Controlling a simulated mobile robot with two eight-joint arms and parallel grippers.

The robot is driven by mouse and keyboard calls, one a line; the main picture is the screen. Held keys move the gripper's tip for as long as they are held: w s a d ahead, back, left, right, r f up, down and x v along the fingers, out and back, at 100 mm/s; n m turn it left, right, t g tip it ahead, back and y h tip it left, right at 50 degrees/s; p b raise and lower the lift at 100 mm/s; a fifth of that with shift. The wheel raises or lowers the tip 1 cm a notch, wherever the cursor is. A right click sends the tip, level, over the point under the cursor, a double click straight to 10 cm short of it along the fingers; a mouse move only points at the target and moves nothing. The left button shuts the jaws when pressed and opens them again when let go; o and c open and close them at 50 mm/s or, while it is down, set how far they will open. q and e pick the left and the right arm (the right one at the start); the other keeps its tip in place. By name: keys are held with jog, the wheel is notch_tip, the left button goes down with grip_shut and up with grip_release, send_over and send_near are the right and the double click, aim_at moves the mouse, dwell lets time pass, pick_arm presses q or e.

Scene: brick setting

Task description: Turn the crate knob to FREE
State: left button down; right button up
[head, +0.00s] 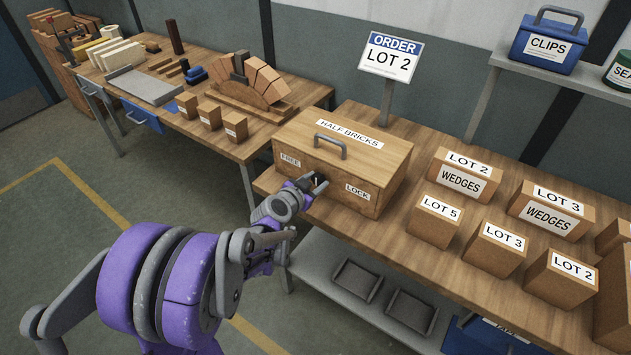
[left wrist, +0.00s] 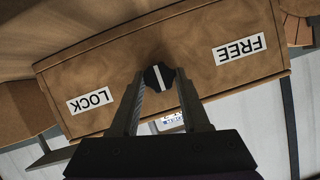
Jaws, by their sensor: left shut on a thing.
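The wooden crate (head: 377,158) labelled HALF BRICKS stands on the bench with its lid shut and a grey handle on top. Its front carries a FREE label (head: 290,160) at left and a LOCK label (head: 357,192) at right. In the left wrist view the crate front looks upside down, with FREE (left wrist: 239,50) at right and LOCK (left wrist: 91,100) at left. The dark knob (left wrist: 158,78) sits between them; its white line stands nearly upright, between the labels. My left gripper (head: 312,184) is shut on the knob, one finger on each side. My right gripper is not in view.
Small boxes marked LOT 5 (head: 434,221), LOT 3 (head: 495,250) and LOT 2 (head: 557,281) stand right of the crate, with WEDGES boxes (head: 464,177) behind. An order sign (head: 391,57) rises behind the crate. A second bench (head: 165,128) is at left.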

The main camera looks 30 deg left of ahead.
pick_arm(q)
jog(key=shift+a+n+h, duration=0.2)
jog(key=shift+n+h, duration=0.6)
jog(key=shift+n, duration=0.4)
jog(key=shift+a+f+n+h, duration=0.1)
jog(key=shift+n+h, duration=0.8)
jog(key=shift+n, duration=0.3)
jog(key=n+h+b, duration=0.1)
jog(key=n, duration=0.1)
jog(key=n+h+b, duration=0.1)
jog(key=shift+a+f+n+b, duration=0.15)
jog(key=shift+n+b, duration=0.25)
jog(key=shift+n+t+h+b, duration=0.7)
jog(key=shift+n+h+b, duration=0.4)
jog(key=shift+n, duration=0.6)
jog(key=shift+c, duration=1.9)
grip_release()
